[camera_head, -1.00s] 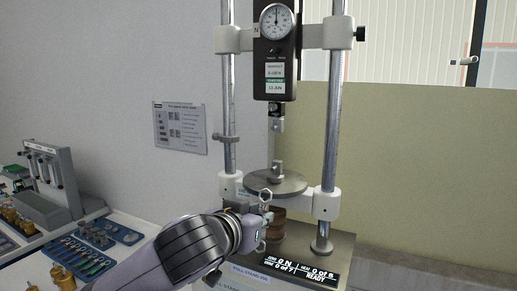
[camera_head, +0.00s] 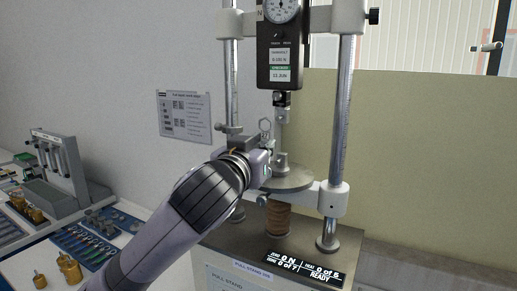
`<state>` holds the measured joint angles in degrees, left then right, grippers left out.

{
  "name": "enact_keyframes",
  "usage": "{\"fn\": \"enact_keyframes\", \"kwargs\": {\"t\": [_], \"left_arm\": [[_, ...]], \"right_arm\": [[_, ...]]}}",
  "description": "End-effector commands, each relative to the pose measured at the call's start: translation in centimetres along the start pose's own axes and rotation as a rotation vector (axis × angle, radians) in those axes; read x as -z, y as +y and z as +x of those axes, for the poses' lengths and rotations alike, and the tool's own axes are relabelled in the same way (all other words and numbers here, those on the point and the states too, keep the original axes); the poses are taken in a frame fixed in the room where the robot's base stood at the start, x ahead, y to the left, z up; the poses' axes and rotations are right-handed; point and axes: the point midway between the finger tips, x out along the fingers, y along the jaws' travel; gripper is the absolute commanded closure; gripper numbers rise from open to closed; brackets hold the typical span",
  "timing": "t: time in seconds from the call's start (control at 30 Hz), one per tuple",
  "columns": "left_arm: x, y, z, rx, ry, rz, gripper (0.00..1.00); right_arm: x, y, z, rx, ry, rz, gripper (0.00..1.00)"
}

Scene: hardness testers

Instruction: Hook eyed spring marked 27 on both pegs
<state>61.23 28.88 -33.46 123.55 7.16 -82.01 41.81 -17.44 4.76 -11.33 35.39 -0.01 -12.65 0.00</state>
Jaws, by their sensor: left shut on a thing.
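My left gripper (camera_head: 262,158) is shut on an eyed spring, beside the fixtures of the pull stand. The spring's upper wire eye (camera_head: 265,125) sticks up above the jaws; the rest is hidden by the gripper, and no mark 27 is readable. The upper peg fitting (camera_head: 282,99) hangs under the force gauge (camera_head: 281,50), just right of and above the eye. The lower peg fitting (camera_head: 282,162) stands on the round plate (camera_head: 298,181), right of the jaws. The eye looks apart from the upper fitting; the lower eye is not visible. My right gripper is not in view.
Chrome columns (camera_head: 342,120) flank the fixtures. The stand's base display (camera_head: 305,268) reads READY. At left are a blue tray (camera_head: 85,246) of small parts, brass weights (camera_head: 70,268) and a grey rack (camera_head: 55,170). An instruction sheet (camera_head: 184,117) hangs on the wall.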

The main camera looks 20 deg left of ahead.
Motion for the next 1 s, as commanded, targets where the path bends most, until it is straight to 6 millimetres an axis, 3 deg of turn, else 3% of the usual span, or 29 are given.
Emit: {"fn": "enact_keyframes", "kwargs": {"t": [0.3,1.0], "left_arm": [[0.0,0.2,1.6,0.000,0.000,0.000,1.00],[0.1,0.7,5.1,0.001,0.000,-0.001,1.00]], "right_arm": [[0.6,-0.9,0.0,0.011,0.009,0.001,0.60],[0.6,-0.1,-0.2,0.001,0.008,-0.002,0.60]]}}
